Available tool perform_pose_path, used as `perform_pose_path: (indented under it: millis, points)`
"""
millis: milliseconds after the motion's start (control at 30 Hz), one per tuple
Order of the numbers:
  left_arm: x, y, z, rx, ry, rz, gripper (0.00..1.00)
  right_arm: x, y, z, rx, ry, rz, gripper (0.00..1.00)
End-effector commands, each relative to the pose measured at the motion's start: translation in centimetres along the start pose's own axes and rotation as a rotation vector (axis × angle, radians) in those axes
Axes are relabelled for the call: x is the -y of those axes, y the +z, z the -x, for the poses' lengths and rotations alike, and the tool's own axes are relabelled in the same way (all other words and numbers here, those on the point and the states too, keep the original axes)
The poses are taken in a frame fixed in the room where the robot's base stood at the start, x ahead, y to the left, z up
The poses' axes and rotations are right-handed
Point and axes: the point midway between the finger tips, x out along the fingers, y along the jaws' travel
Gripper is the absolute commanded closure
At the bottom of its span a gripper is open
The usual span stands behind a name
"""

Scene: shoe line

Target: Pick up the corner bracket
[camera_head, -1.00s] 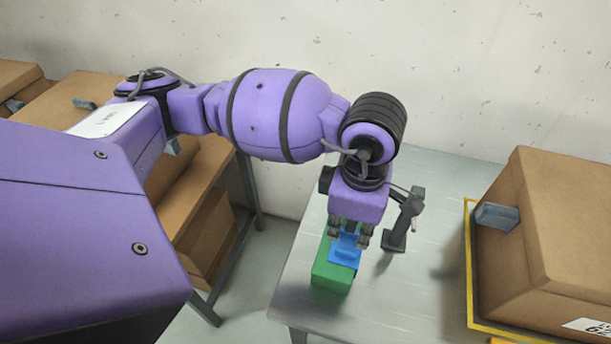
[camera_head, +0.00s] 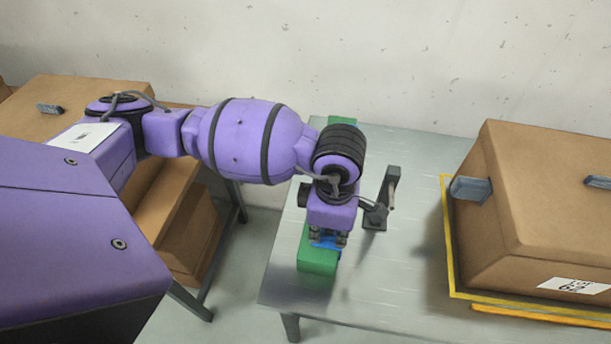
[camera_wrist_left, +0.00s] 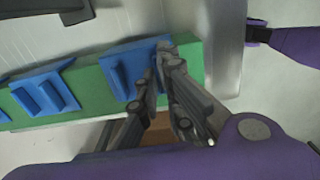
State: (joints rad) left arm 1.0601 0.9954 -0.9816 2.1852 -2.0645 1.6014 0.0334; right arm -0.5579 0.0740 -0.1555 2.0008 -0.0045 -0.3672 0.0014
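Several blue bracket-like pieces with raised fins sit in a row on a long green bar (camera_wrist_left: 88,92); which one is the corner bracket I cannot tell for sure. The end blue piece (camera_wrist_left: 126,75) is right at my left gripper (camera_wrist_left: 157,60) in the left wrist view. In the head view, the left gripper (camera_head: 328,240) points down over the near end of the green bar (camera_head: 317,262), its fingers apart on either side of the blue piece (camera_head: 326,243). No firm grip shows. The fingers and wrist hide part of that piece. My right gripper is not in view.
A dark upright stand (camera_head: 382,200) is on the grey table (camera_head: 400,290), just right of the gripper. A large cardboard box (camera_head: 545,215) stands inside a yellow frame (camera_head: 449,275) at the right. Brown boxes (camera_head: 185,235) are at the left. The table's front middle is clear.

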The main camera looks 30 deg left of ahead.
Motion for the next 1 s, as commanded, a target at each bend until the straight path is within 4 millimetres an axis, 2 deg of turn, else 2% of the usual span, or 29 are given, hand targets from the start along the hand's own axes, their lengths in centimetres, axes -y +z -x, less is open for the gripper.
perform_pose_path:
  millis: [367, 467, 633, 867, 1000]
  points:
    - [-0.2, 0.1, 0.5, 0.003, 0.006, -0.001, 1.00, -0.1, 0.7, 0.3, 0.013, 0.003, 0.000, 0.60]
    - [-0.3, 0.2, 1.1, 0.003, 0.007, -0.001, 1.00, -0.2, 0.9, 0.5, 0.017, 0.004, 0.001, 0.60]
    - [-0.3, 0.2, 3.4, 0.004, 0.010, -0.003, 1.00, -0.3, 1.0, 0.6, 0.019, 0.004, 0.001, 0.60]
    - [2.9, 1.3, 7.3, 0.008, 0.009, -0.009, 1.00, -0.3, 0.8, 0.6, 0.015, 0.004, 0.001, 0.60]
    - [5.8, 2.1, 9.9, 0.007, 0.006, -0.013, 1.00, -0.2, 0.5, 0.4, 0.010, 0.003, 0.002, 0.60]
